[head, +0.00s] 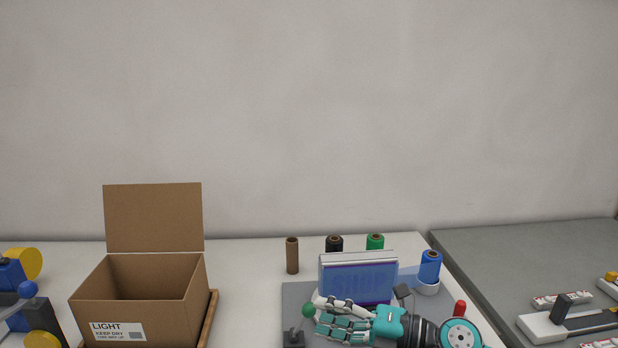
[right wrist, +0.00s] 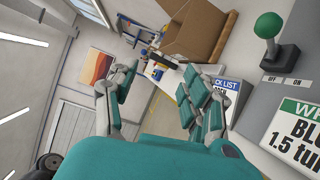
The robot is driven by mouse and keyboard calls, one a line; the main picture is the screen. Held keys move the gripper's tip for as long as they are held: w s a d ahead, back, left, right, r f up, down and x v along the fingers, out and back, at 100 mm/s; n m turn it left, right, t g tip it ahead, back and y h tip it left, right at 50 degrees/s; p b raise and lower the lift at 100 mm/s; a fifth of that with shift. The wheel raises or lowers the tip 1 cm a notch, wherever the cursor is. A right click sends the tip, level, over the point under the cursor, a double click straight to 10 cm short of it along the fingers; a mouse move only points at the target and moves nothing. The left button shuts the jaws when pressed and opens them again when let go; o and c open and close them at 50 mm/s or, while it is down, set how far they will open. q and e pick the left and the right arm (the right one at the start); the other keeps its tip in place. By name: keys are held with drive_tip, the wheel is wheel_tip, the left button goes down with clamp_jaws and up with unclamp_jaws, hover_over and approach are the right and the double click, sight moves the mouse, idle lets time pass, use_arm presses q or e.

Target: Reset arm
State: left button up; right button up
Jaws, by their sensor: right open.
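My right gripper (head: 325,314) is teal and grey and reaches in from the right, in front of the lightbox frame (head: 358,276) with its blue lit panel. In the right wrist view its fingers (right wrist: 158,84) are spread apart with nothing between them. A lever switch with a green knob (head: 308,311) stands close to the fingertips at their left. The green knob also shows in the right wrist view (right wrist: 269,25), beside an OFF/ON label. My left gripper is not in view.
An open cardboard box (head: 150,300) marked LIGHT stands on the left. A grey table (head: 540,250) with tools is on the right. White table between box and grey mat is clear.

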drive_tip(key=d+r+m+t+h, duration=0.3)
drive_tip(key=d+m+t+h, duration=0.3)
drive_tip(key=m+t, duration=0.85)
drive_tip(key=s+d+f+m+g+h, duration=0.45)
drive_tip(key=d+f+m+h, duration=0.6)
drive_tip(key=f+m, duration=0.3)
drive_tip(key=s+f+m+g, duration=0.2)
drive_tip(key=s+f+g, duration=0.45)
drive_tip(key=s, duration=0.55)
drive_tip(key=s+f+m+g, duration=0.2)
drive_tip(key=s+f+g, duration=0.45)
drive_tip(key=s, duration=0.55)
wheel_tip(320, 180, down, 28)
drive_tip(key=s, duration=0.2)
drive_tip(key=s+d+f+g, duration=0.2)
drive_tip(key=s+d+f, duration=0.1)
drive_tip(key=s+f, duration=1.2)
drive_tip(key=shift+s+d+f, duration=0.2)
drive_tip(key=shift+s, duration=0.4)
